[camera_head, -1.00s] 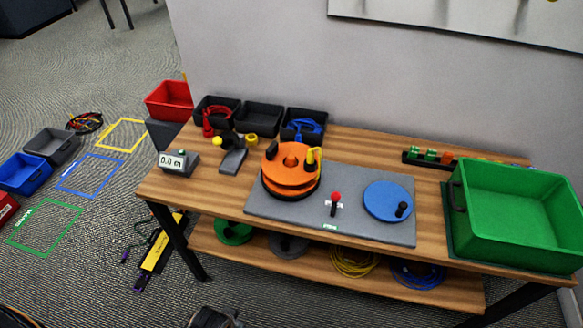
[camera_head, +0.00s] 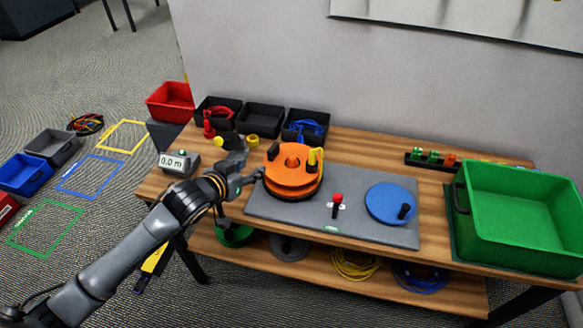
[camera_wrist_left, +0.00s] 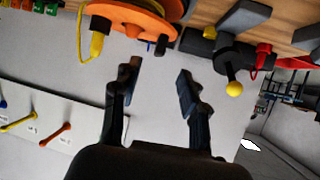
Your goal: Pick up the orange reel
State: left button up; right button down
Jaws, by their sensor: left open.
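The orange reel (camera_head: 290,172) sits on the left part of a grey board (camera_head: 340,232) on the wooden table. A yellow piece stands on the reel's right side. My left gripper (camera_head: 250,172) is just left of the reel, its fingers small and partly hidden by the wrist. In the left wrist view the gripper (camera_wrist_left: 160,80) is open and empty, with the orange reel (camera_wrist_left: 130,18) just beyond the fingertips at the top. I cannot tell whether a finger touches the reel. My right gripper is not in view.
A blue disc (camera_head: 390,203) and a red-knobbed lever (camera_head: 337,198) are on the board. A green crate (camera_head: 520,215) stands at the right. A meter reading 0.0 m (camera_head: 179,163) is at the left, and black bins (camera_head: 260,118) line the back.

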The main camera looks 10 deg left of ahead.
pick_arm(q)
jog(key=w, duration=0.1)
send_near(272, 147)
jog(key=x, duration=0.5)
jog(key=shift+s+a+f, duration=0.1)
jog(key=shift+s+f, duration=0.05)
jog(key=shift+f, duration=0.25)
jog(key=shift+r+p+x, duration=0.15)
jog(key=shift+p+x, duration=0.2)
jog(key=shift+x, duration=1.05)
jog(key=shift+r+p+x, duration=0.15)
jog(key=shift+p+x, duration=0.15)
jog(key=shift+x, duration=1.1)
grip_shut()
jog(key=shift+r, duration=0.1)
